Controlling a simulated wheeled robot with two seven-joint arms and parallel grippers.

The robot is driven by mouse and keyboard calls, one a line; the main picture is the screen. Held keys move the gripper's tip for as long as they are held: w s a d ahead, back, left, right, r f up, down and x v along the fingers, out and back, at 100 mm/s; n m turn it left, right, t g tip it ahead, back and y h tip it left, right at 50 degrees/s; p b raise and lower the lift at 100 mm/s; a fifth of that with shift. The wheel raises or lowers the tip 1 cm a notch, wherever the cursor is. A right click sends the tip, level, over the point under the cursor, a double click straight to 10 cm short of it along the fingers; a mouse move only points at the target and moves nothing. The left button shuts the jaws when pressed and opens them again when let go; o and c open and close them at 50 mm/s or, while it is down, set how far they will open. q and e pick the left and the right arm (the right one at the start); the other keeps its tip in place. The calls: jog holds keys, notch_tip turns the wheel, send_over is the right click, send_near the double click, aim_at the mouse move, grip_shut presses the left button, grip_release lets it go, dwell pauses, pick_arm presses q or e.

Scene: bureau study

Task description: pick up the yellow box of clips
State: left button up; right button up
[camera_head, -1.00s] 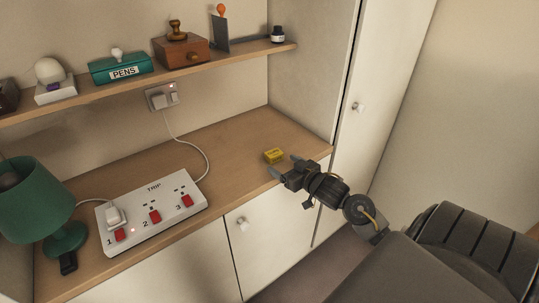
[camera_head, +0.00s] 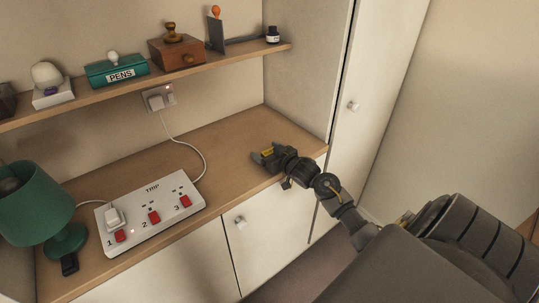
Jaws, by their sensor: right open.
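The small yellow box of clips (camera_head: 267,152) lies on the wooden desk top, near its right end. My right gripper (camera_head: 264,156) is at the box, with its fingers open and the box between or just behind them. The fingers hide part of the box. I cannot tell whether either finger touches it. My left gripper is not in view.
A white power strip (camera_head: 150,214) with red switches and a green lamp (camera_head: 38,205) stand left on the desk. A shelf (camera_head: 130,86) with a teal pens box (camera_head: 117,70) runs above. The desk behind the yellow box is clear.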

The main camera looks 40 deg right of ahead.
jog(key=c, duration=1.1)
jog(key=shift+r, duration=0.1)
